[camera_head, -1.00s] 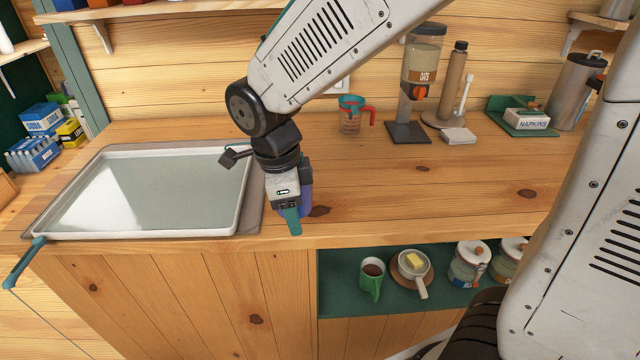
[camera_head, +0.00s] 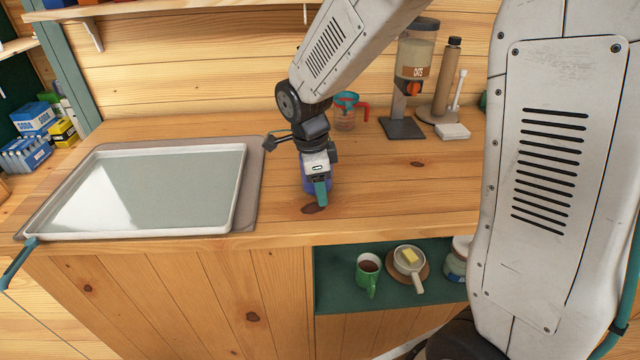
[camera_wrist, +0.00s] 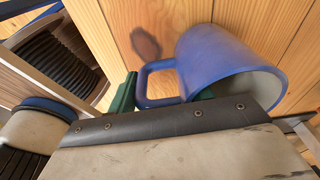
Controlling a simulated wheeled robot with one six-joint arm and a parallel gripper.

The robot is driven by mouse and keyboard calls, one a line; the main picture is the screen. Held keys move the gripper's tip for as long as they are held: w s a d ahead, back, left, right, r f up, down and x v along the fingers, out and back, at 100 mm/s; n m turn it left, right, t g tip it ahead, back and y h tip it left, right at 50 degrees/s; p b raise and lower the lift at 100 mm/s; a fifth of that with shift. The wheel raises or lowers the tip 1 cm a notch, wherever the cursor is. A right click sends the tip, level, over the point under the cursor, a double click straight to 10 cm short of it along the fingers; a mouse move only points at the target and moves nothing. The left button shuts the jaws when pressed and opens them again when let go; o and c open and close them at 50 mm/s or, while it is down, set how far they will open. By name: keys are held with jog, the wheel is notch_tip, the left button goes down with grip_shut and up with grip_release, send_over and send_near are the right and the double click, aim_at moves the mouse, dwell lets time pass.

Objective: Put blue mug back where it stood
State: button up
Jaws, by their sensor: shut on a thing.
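The blue mug (camera_wrist: 215,60) shows large in the wrist view, with its open rim toward the right and its handle on the left. In the head view, a small part of the blue mug (camera_head: 309,184) shows behind my gripper (camera_head: 320,188). My gripper is shut on the mug at its handle side; a green finger (camera_wrist: 124,95) shows beside the handle. The mug is over or on the wooden counter (camera_head: 400,195), right of the sink tray; I cannot tell if its base touches the wood.
A white-rimmed tray (camera_head: 240,190) lies left of the gripper. A measuring cup (camera_head: 345,112), an oats dispenser (camera_head: 415,60) and a napkin-like white block (camera_head: 452,131) stand at the back. A green mug (camera_head: 367,272) and a pan (camera_head: 409,262) sit on the lower shelf. Counter front-right is clear.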

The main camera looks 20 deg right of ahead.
jog(key=o, duration=1.4)
jog(key=shift+f, duration=0.1)
jog(key=shift+o, duration=0.2)
notch_tip(320, 180, up, 12)
jog(key=a, duration=0.2)
jog(key=s+d+r+n, duration=0.1)
jog(key=s+d+n, duration=0.2)
jog(key=s+n, duration=0.7)
jog(key=s+d+r+n+t+y, duration=0.1)
jog(key=s+d+n, duration=0.2)
jog(key=s+n, duration=0.7)
jog(key=s, duration=0.4)
jog(key=shift+s+d+r+n+t+y, duration=0.25)
jog(key=shift+s+d+n+t+y, duration=0.05)
jog(key=shift+s+d+n, duration=0.1)
